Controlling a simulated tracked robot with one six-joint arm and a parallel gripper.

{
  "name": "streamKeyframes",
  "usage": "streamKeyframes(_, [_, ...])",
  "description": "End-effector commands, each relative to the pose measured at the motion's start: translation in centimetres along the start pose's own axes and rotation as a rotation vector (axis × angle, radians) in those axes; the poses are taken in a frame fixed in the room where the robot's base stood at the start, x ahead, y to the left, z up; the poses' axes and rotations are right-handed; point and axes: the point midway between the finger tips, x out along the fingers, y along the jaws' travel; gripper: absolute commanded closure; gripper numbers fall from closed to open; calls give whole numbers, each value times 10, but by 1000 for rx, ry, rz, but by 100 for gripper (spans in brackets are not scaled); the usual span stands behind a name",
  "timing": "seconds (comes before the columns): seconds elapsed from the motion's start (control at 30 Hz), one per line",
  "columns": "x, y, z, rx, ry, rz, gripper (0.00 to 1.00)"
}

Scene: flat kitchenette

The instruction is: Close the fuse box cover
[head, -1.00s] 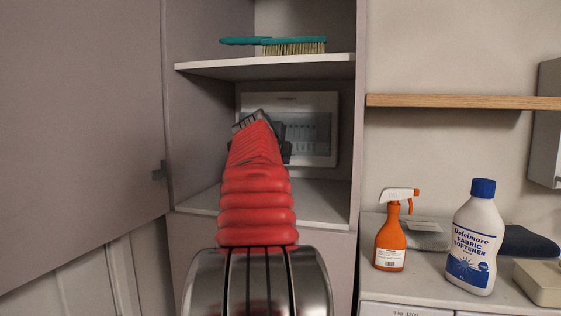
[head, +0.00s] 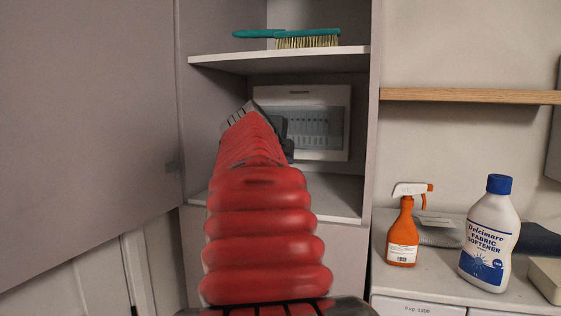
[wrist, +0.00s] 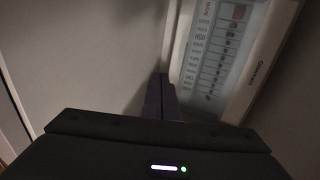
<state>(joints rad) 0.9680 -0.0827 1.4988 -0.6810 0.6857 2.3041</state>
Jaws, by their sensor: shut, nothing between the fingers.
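The fuse box (head: 341,124) is a white-framed panel on the back wall of the cabinet's middle compartment, with rows of switches behind a greyish window area. In the wrist view the fuse box (wrist: 262,72) shows large and tilted at the upper right, with its labelled rows and a red switch. I cannot tell how far its cover stands open. My red arm hides the fuse box's left part in the head view. My gripper (wrist: 163,92) is shut and empty; its dark fingers show beside the box's lower left edge. I cannot tell whether they touch it.
A large grey cabinet door (head: 85,120) stands open at the left. A shelf (head: 285,60) holding a green brush (head: 300,40) is above the compartment. An orange spray bottle (head: 403,235) and a softener bottle (head: 489,240) stand on the counter at the right.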

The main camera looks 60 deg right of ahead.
Motion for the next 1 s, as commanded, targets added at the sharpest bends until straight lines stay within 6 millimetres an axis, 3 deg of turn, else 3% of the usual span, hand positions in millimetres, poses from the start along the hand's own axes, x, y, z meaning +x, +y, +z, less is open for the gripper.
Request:
streamKeyframes(0.3, [-33, 12, 1, -3, -2, 0, 100])
streamKeyframes(0.73, [-38, 13, 1, -1, -1, -1, 100])
streamKeyframes(1.0, [-54, -21, 17, -1, -3, -43, 100])
